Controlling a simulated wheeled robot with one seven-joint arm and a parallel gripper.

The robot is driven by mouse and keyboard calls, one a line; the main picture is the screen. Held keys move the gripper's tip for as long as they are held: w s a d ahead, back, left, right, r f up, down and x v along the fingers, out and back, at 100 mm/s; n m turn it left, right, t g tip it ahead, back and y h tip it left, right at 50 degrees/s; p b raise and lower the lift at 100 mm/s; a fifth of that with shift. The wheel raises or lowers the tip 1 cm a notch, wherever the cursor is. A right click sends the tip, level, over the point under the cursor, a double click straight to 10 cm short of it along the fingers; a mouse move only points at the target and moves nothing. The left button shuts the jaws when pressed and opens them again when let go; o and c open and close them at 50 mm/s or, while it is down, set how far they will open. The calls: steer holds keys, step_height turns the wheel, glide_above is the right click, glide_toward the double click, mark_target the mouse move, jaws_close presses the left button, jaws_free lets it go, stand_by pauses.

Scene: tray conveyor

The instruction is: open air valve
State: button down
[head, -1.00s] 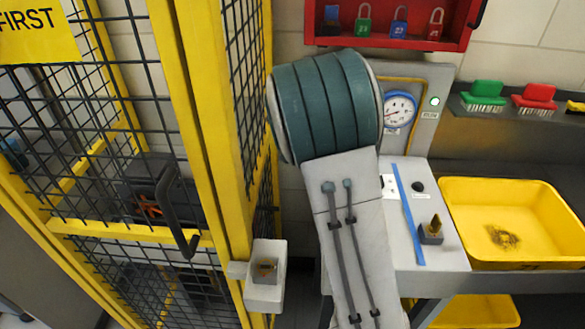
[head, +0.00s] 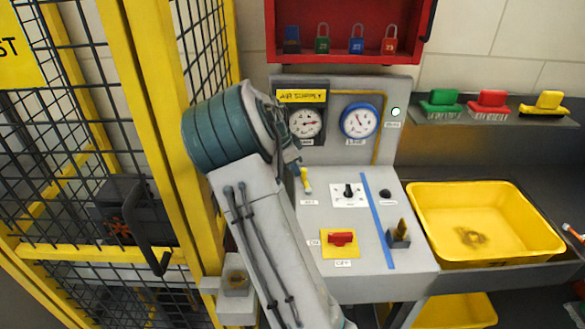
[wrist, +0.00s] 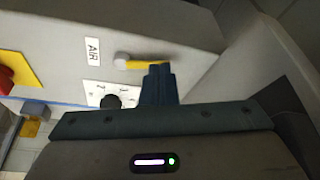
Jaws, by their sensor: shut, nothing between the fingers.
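The air valve's yellow lever (head: 305,178) stands on the sloping grey panel, its pale pivot at the near end. In the wrist view the lever (wrist: 148,64) runs sideways from its round pale pivot beside the AIR label (wrist: 92,52). My gripper (head: 297,166) is just above the lever's far end in the head view, partly hidden by my arm. In the wrist view my gripper's dark fingers (wrist: 159,72) are shut together with nothing between them. Their tips are at the lever's free end; I cannot tell whether they touch it.
The panel carries a black selector knob (head: 348,191), a red switch on a yellow plate (head: 340,239) and a small brass-tipped block (head: 399,236). Two gauges stand behind, the blue-rimmed one (head: 359,121) on the right. A yellow mesh cage (head: 160,150) is at left, a yellow tub (head: 485,215) at right.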

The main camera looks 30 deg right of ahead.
steer(key=shift+s, duration=0.7)
steer(key=b+v, duration=0.1)
steer(key=v, duration=1.1)
